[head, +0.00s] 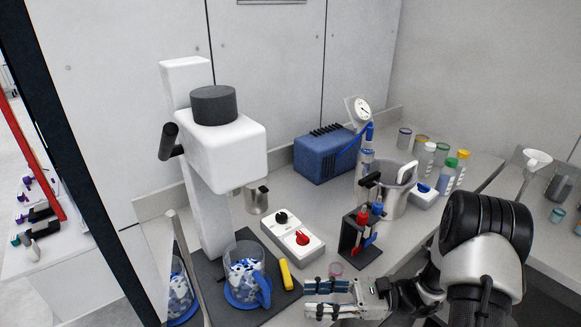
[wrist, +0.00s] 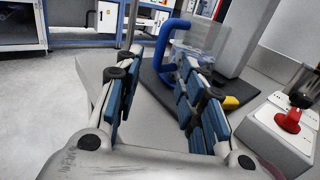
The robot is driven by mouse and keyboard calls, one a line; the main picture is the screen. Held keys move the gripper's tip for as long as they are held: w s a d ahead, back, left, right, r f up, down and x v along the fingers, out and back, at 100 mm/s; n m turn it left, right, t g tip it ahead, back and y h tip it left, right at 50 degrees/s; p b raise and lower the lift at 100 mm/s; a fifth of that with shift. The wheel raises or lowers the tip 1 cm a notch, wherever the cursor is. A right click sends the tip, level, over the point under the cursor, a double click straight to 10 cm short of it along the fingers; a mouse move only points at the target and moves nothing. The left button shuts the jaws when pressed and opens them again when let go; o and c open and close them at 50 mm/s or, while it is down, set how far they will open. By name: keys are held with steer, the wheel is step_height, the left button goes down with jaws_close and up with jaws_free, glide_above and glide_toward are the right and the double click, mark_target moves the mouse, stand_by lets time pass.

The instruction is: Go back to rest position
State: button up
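My gripper (head: 312,298) is at the lower middle of the head view, over the near side of the bench. Its two blue-padded fingers are apart, with nothing between them. The wrist view also shows my gripper (wrist: 157,62) open and empty. A clear jug (head: 243,268) with a blue handle, holding white and blue pieces, stands on a dark base plate to the left of my gripper. The jug's blue handle (wrist: 164,48) shows just beyond the fingertips in the wrist view. I cannot tell the exact gap between them.
A white mixer stand (head: 222,150) rises behind the jug. A yellow object (head: 286,274) and a control box with a red knob (head: 293,236) lie near my gripper. A dark rack (head: 358,236), a metal pot (head: 393,200) and a blue unit (head: 325,155) stand farther back.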

steer(key=s+a+r+n+g+h, duration=0.3)
steer(key=s+r+n+g+h, duration=0.2)
steer(key=s+r+n+h, duration=0.5)
steer(key=s+d+r+n+t+h, duration=0.7)
steer(key=s+d+n+t+h, duration=0.1)
steer(key=s, duration=0.1)
steer(key=shift+n+t, duration=0.3)
steer(key=shift+w+d, duration=0.1)
steer(key=shift+c, duration=0.5)
